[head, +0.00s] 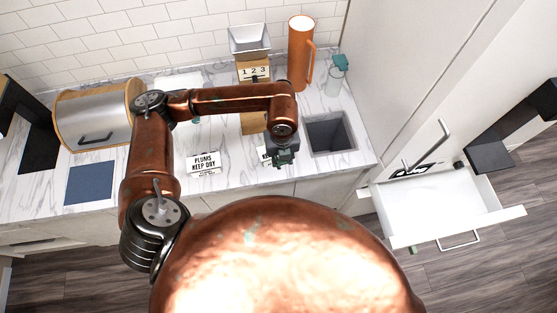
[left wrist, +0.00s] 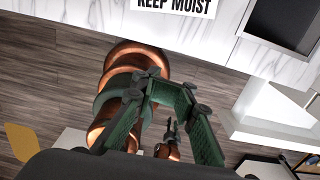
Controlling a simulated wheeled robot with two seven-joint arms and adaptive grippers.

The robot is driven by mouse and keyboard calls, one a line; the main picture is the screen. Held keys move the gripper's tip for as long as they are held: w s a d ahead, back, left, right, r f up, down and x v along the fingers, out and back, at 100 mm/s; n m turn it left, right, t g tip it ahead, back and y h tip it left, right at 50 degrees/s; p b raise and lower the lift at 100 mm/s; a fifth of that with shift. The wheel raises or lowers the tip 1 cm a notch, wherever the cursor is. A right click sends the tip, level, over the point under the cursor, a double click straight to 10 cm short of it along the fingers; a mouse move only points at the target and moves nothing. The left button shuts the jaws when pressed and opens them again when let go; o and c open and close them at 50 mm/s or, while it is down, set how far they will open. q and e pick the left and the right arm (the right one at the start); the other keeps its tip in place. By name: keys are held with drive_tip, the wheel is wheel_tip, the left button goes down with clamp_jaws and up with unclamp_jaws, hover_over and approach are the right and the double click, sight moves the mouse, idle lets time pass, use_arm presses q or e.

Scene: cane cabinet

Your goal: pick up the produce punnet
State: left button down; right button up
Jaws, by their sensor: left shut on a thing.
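My left gripper (head: 284,157) hangs over the front of the marble counter, to the left of the sink. It also shows in the left wrist view (left wrist: 170,92), with its green fingers pointing away from the camera. I cannot clearly make out a produce punnet in either view. My copper arm hides part of the counter. My right gripper is not in the head view.
A sign reading PLUMS KEEP DRY (head: 206,163) and a KEEP MOIST sign (left wrist: 175,5) lie on the counter. The sink (head: 331,134) is at the right. A bread bin (head: 95,118), an orange pitcher (head: 301,52) and a number block (head: 254,73) stand behind. A white drawer (head: 440,207) is open.

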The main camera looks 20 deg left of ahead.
use_arm(q)
drive_tip(key=c, duration=0.6)
unclamp_jaws()
drive_tip(key=shift+o, duration=0.2)
